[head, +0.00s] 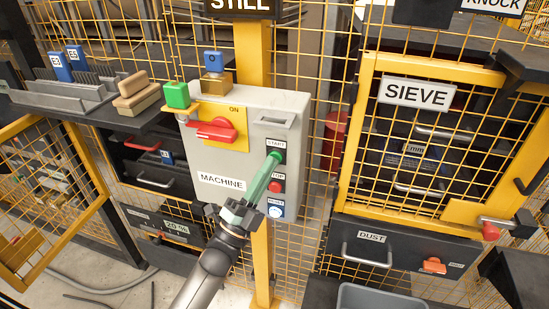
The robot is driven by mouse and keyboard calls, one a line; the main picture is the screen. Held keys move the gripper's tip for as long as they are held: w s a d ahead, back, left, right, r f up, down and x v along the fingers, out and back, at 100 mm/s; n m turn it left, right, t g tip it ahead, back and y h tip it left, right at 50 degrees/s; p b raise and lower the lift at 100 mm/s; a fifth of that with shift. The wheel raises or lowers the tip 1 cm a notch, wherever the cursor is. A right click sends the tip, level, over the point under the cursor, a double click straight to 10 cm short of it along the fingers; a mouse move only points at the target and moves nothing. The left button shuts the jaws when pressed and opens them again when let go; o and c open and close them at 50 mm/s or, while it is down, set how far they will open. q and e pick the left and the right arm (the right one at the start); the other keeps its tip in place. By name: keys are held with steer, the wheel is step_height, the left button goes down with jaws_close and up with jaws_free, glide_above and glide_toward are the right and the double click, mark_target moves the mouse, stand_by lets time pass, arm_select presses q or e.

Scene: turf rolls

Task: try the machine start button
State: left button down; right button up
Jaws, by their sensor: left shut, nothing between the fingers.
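The grey machine box (215,181) stands in the middle of the head view, with a label reading MACHINE. Its START label (276,143) is at the upper right of the box, and the button beneath it is mostly hidden by my fingertips. My left gripper (275,158) is shut and empty, its green fingers pointing up at the start button. The tips appear at or very near the button; I cannot tell whether they touch. The red stop button (276,187) and a blue-and-white button (275,211) sit below. My right gripper is not in view.
A red switch handle (214,130) on a yellow plate is left of the buttons. Yellow mesh fencing surrounds the box. The SIEVE cabinet (418,94) and DUST drawer (372,238) are at right.

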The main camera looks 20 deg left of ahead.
arm_select(q)
steer(key=shift+s, duration=0.75)
steer(key=shift+s+a+p, duration=0.15)
steer(key=shift+s+p, duration=1.05)
steer(key=shift+s, duration=1.3)
